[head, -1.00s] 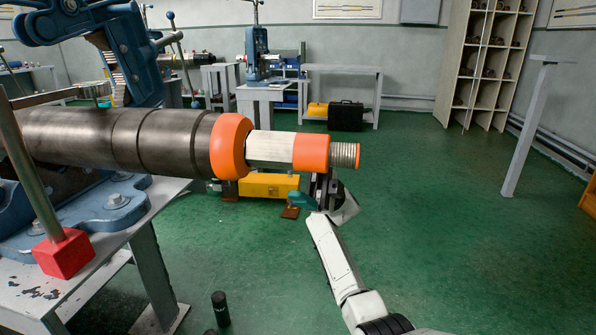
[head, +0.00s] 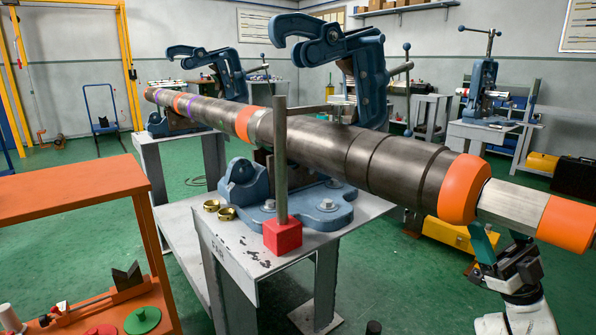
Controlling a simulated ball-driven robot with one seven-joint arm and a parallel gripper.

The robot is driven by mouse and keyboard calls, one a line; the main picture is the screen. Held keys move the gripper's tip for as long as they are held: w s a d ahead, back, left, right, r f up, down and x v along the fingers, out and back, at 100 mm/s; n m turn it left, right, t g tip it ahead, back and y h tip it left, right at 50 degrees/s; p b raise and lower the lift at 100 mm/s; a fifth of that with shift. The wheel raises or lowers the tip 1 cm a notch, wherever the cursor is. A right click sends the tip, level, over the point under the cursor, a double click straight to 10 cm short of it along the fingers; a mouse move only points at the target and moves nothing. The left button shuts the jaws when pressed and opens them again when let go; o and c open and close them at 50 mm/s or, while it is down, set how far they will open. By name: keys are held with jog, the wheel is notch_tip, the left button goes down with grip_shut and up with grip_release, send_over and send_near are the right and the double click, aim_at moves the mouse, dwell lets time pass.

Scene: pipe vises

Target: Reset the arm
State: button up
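My gripper (head: 500,243) is at the lower right of the head view, just below the pipe's near end. A teal finger (head: 483,244) and a darker finger stand apart with a gap between them, and I see nothing held in it. The fingertips are close under the pale section of the pipe; I cannot tell if they touch it. The long dark pipe (head: 390,165) lies across blue pipe vises, with orange bands (head: 465,189) near its right end. The nearer vise (head: 345,45) has its hooked upper part raised.
The grey vise table (head: 265,245) carries a red block (head: 282,237) with an upright rod and brass rings (head: 227,213). An orange bench (head: 70,190) is at left. A yellow case (head: 450,233) is on the floor behind my gripper. Green floor shows between the tables.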

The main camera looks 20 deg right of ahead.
jog(key=a+f+m+g+h, duration=0.3)
jog(key=f+m+g+h, duration=0.3)
jog(key=f+m+h, duration=0.6)
jog(key=a+f+m+g+h, duration=0.3)
jog(key=f+m+g+h, duration=0.45)
jog(key=f, duration=0.75)
jog(key=s+a+f+n+g+y, duration=0.2)
jog(key=s+a+f+n+g, duration=0.25)
jog(key=s+a+f, duration=0.55)
jog(key=s+a+f+n+g+y, duration=0.1)
jog(key=s+a+g, duration=0.2)
jog(key=s, duration=0.5)
jog(key=s+a+f+n+g+y, duration=0.1)
jog(key=s+a+f+g+y, duration=0.15)
jog(key=s, duration=0.55)
notch_tip(320, 180, up, 36)
jog(key=g+h+p, duration=0.1)
jog(key=p, duration=3.4)
jog(key=shift+d+r, duration=0.15)
jog(key=shift+d, duration=0.05)
